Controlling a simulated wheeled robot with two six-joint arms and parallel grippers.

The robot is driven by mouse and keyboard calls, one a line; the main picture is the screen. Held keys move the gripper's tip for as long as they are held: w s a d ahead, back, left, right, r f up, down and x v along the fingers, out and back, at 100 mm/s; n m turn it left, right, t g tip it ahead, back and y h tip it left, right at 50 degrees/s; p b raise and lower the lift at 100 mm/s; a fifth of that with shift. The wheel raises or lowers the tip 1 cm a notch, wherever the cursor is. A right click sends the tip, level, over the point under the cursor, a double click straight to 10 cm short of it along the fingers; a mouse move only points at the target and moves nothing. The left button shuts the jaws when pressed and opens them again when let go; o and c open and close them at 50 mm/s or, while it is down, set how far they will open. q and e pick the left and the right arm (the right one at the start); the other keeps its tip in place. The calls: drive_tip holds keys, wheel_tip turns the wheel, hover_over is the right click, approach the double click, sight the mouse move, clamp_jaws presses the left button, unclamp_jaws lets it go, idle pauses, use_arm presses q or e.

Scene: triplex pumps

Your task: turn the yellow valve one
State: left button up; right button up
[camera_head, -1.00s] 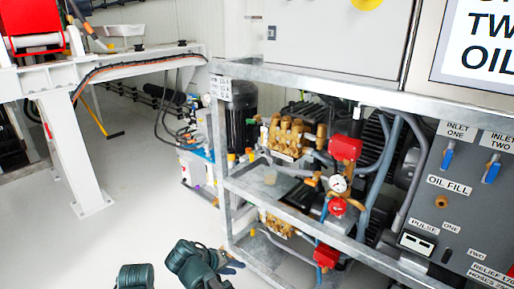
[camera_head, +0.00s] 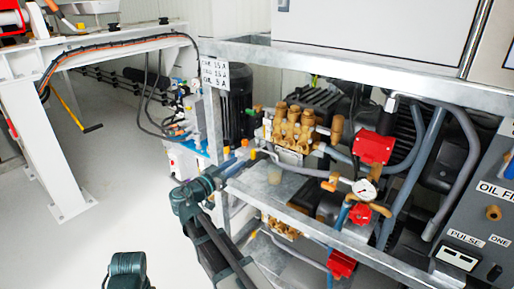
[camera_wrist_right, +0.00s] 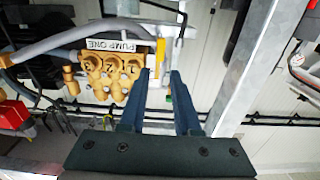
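The brass pump (camera_head: 292,128) sits on the frame's upper shelf. In the right wrist view it (camera_wrist_right: 110,72) carries a "PUMP ONE" label (camera_wrist_right: 118,46). My right gripper (camera_head: 236,163) is at the left end of that shelf, left of the pump. In the right wrist view its two blue fingers (camera_wrist_right: 158,78) stand apart with a gap between them. A small orange-yellow piece, perhaps the yellow valve (camera_head: 244,142), shows just beyond the fingertips; I cannot tell its handle's angle.
The metal frame's upright post (camera_head: 212,125) stands close to my right gripper. A pressure gauge (camera_head: 364,190) and red box (camera_head: 374,147) are to the right. A white steel stand (camera_head: 50,165) is at the left. The floor between is clear.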

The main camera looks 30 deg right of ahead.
sight(255, 150)
drive_tip(key=x, duration=1.3)
clamp_jaws()
